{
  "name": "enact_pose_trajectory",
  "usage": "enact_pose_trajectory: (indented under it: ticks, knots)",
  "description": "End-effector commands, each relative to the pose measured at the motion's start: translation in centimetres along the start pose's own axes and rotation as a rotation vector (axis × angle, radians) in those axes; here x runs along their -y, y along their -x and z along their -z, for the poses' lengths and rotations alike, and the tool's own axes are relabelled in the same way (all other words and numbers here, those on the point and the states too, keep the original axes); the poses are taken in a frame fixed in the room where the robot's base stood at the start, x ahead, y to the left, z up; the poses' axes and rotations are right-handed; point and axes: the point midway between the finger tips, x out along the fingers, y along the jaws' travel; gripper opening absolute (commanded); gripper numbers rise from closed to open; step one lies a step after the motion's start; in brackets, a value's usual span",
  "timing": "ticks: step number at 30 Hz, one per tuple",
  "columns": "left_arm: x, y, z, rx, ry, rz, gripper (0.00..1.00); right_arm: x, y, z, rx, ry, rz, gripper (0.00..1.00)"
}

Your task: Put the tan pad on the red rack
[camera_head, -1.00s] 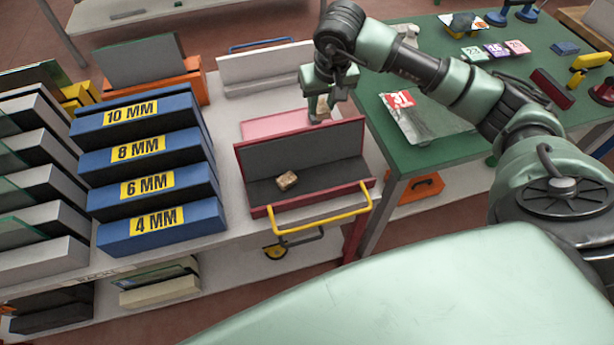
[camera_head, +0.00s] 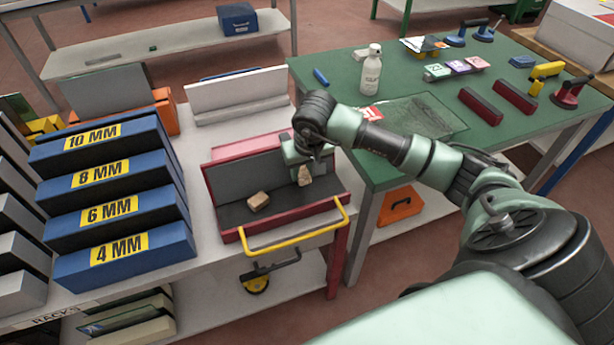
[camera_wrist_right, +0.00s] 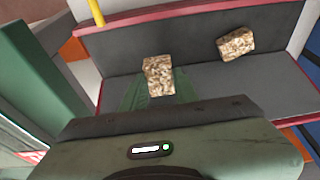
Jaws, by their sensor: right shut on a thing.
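The red rack (camera_head: 232,236) stands on the white table, with a dark grey lining and a yellow handle at its front. One tan speckled pad (camera_head: 258,201) lies on its grey floor, left of centre; it also shows in the right wrist view (camera_wrist_right: 236,43). My right gripper (camera_head: 303,166) is over the right part of the rack. It is shut on a second tan pad (camera_head: 304,177), which shows at the fingertips in the right wrist view (camera_wrist_right: 159,76). I cannot tell whether this pad touches the rack. My left gripper is out of view.
Blue racks marked in MM (camera_head: 125,254) stand left of the red rack. A white rack (camera_head: 238,96) and an orange one (camera_head: 161,116) are behind. The green table (camera_head: 375,172) to the right holds a bottle (camera_head: 371,72) and several tools.

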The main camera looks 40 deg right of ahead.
Motion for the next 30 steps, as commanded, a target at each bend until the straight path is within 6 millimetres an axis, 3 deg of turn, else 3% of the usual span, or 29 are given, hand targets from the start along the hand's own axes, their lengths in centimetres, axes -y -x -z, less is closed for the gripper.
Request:
enact_pose_trajectory:
  ticks: [5, 13, 25, 26, 27, 28, 30]
  knots:
    - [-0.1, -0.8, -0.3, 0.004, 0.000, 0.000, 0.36, 0.3, -1.3, -0.4, 0.000, 0.005, 0.002, 0.00]
    - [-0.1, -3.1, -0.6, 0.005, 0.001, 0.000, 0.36, 1.1, -4.9, -1.7, 0.001, 0.016, 0.006, 0.00]
    - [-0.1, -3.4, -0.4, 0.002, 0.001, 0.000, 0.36, 1.1, -5.2, -1.7, -0.002, 0.017, 0.004, 0.00]
    - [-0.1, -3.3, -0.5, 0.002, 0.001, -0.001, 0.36, 1.1, -5.2, -1.7, -0.002, 0.017, 0.005, 0.32]
    - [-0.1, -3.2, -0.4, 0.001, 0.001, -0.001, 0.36, 1.1, -5.1, -1.6, -0.001, 0.017, 0.005, 0.43]
    - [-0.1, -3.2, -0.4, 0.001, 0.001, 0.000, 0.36, 1.1, -5.1, -1.7, -0.001, 0.017, 0.005, 0.51]
    - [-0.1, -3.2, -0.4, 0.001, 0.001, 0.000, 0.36, 1.1, -5.1, -1.7, -0.001, 0.017, 0.005, 0.51]
